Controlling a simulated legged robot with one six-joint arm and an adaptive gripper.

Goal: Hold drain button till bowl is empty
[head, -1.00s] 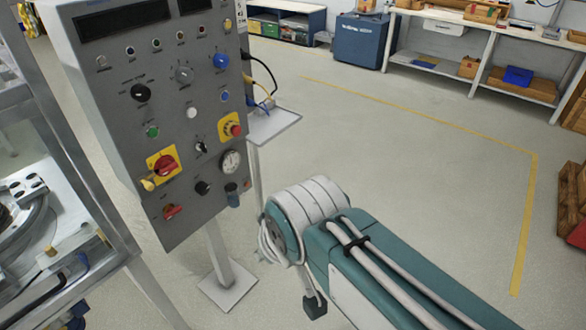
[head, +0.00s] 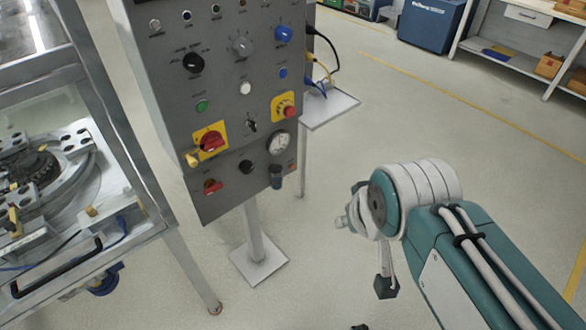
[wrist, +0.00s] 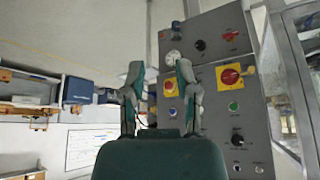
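A small dark bowl (head: 276,177) hangs under a round gauge (head: 279,142) at the lower right edge of the grey control panel (head: 225,190). I cannot make out a separate drain button on the bowl, nor any liquid level. The wrist view is upside down. There the gauge (wrist: 173,58) shows between my fingertips, with the bowl (wrist: 177,27) above it in the picture. My gripper (wrist: 160,68) is open and empty, and appears apart from the panel. In the head view my arm is right of the bowl, and its end is mostly hidden.
The panel carries several knobs and buttons, including a red rotary switch (head: 210,140) and a red stop button (head: 288,111). A small shelf (head: 330,108) with cables juts out right of it. A metal-framed machine (head: 90,190) stands left. Floor between arm and panel is clear.

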